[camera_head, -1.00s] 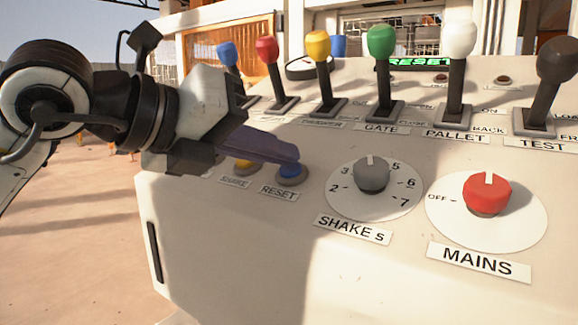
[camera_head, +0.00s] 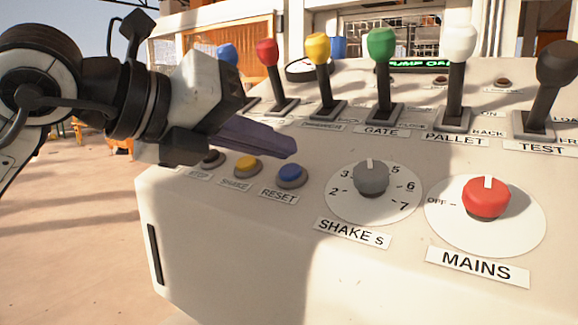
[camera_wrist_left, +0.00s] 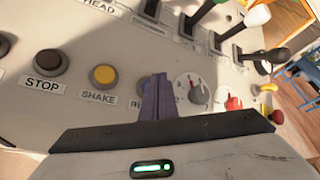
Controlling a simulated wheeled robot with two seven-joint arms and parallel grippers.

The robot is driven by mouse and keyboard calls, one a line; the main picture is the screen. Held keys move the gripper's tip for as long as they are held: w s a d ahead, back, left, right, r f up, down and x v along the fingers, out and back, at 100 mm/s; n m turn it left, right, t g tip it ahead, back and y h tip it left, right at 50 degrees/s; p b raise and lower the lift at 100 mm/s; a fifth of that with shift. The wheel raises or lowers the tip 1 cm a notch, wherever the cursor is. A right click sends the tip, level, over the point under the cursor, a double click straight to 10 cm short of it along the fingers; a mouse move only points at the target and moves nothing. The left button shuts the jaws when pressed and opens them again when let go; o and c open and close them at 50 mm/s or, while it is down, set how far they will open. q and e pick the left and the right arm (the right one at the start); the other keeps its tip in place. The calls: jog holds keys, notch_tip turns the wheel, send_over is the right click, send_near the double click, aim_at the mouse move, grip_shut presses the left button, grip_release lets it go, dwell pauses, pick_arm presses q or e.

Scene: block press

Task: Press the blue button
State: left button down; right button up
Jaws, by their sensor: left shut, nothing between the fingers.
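The blue button (camera_head: 291,173) sits on the sloped panel above a label reading RESET. It is the rightmost of the row of buttons in the head view. My left gripper (camera_head: 290,150) is shut and empty, its purple fingers held just above and behind the blue button, apart from it. My right gripper is not in view.
The yellow SHAKE button (camera_head: 247,166) and the dark STOP button (camera_head: 211,158) are left of the blue one. A grey SHAKE s dial (camera_head: 371,178) and red MAINS knob (camera_head: 487,197) are to the right. Several coloured levers, including a green one (camera_head: 381,42), stand behind.

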pick_arm(q)
jog(key=shift+r, duration=0.1)
jog(key=r+p, duration=0.1)
jog(key=s+a+r, duration=0.1)
jog(key=r, duration=0.1)
jog(key=s+r+p, duration=0.1)
jog(key=r, duration=0.1)
jog(key=shift+a+r+p, duration=0.15)
jog(key=shift+a+p, duration=0.1)
jog(key=shift+p, duration=0.1)
dwell(0.5)
